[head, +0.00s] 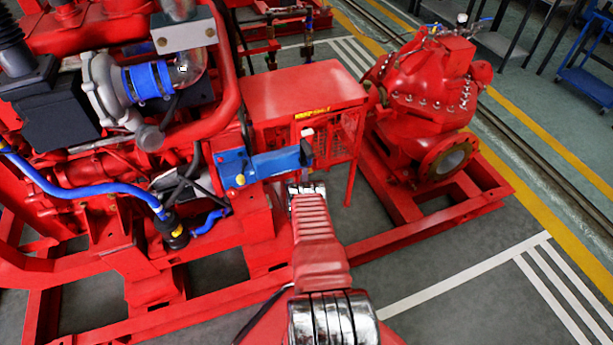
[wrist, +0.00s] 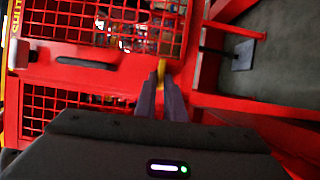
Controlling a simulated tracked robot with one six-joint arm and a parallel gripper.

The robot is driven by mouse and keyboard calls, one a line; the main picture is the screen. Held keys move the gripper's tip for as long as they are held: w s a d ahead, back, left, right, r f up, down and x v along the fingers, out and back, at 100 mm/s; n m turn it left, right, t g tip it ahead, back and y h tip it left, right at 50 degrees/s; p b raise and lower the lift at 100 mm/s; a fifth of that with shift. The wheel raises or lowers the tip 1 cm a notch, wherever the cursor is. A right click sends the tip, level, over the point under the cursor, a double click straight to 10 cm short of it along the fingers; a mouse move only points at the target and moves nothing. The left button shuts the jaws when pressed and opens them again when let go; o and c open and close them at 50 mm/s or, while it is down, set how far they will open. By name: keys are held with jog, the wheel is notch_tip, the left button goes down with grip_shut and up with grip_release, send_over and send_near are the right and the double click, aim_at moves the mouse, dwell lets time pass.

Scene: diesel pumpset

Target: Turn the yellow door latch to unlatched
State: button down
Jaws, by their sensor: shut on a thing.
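The yellow door latch (wrist: 163,70) shows as a small yellow piece at the tips of my gripper (wrist: 161,82) in the wrist view. The two dark fingers are close together, shut on the latch, and hide part of it. The latch sits on a red door frame, at the right edge of a red mesh panel (wrist: 60,22). How far the latch is turned cannot be told. In the head view my arm reaches up to the red cabinet (head: 300,90); the latch cannot be made out there.
A blue bracket (head: 265,165) on the red engine lies left of my arm's end. A red pump (head: 425,95) stands on the red base frame at right. Grey floor is clear at lower right.

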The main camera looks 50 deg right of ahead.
jog(key=shift+w+a+f, duration=0.1)
jog(key=shift+w+a, duration=0.1)
jog(key=shift+a, duration=0.05)
jog(key=c, duration=1.8)
grip_release()
jog(key=shift+s+d, duration=0.1)
jog(key=shift+c, duration=0.2)
jog(key=shift+s, duration=0.1)
jog(key=v, duration=1.3)
jog(key=shift+a, duration=0.3)
jog(key=shift+s, duration=0.15)
